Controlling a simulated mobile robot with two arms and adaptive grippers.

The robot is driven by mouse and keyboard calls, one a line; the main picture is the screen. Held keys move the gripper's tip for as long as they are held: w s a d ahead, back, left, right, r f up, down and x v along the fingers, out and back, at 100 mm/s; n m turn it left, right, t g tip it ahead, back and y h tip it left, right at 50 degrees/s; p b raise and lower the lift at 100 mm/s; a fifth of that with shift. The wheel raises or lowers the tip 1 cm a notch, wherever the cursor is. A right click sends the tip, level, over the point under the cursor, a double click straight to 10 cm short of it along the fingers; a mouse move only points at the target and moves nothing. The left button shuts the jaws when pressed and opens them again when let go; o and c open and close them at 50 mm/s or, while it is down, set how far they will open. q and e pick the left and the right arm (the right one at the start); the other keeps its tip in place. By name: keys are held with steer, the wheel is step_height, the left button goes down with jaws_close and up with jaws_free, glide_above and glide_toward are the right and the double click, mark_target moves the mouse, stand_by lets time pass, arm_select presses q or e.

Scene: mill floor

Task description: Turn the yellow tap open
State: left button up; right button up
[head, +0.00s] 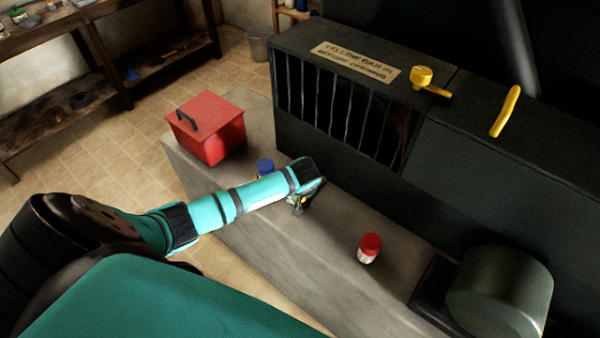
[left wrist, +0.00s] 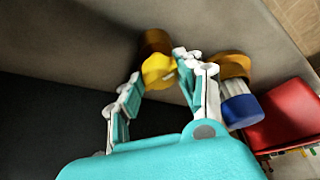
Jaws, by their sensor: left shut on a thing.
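On the dark machine's top stand a yellow rounded knob with a short arm (head: 422,77) and a yellow bar (head: 506,110); I cannot tell which is the tap. My left gripper (head: 303,198) is down at the grey bench, well apart from both. In the left wrist view its fingers (left wrist: 158,82) are closed around a yellow-topped piece (left wrist: 158,71) with a brown lower part (left wrist: 154,43). In the head view the gripper and arm mostly hide this piece. My right gripper is not in view.
A blue-topped jar (head: 265,167) is close beside my left gripper. A red-lidded jar (head: 370,247) and a red box (head: 207,130) stand on the bench (head: 310,265). The dark machine (head: 350,60) carries a sign (head: 355,61). A dark cylinder (head: 500,290) is at right.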

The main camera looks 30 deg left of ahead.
arm_select(q)
steer(key=n+g+y+p, duration=0.1)
steer(key=n+p, duration=0.1)
steer(key=n, duration=0.2)
steer(key=shift+w, duration=0.1)
steer(key=shift+n, duration=0.3)
stand_by(0.4)
steer(key=o, duration=1.1)
steer(key=shift+r, duration=0.1)
steer(key=v, duration=1.2)
steer(key=shift+w, duration=0.2)
steer(key=shift+d, duration=0.1)
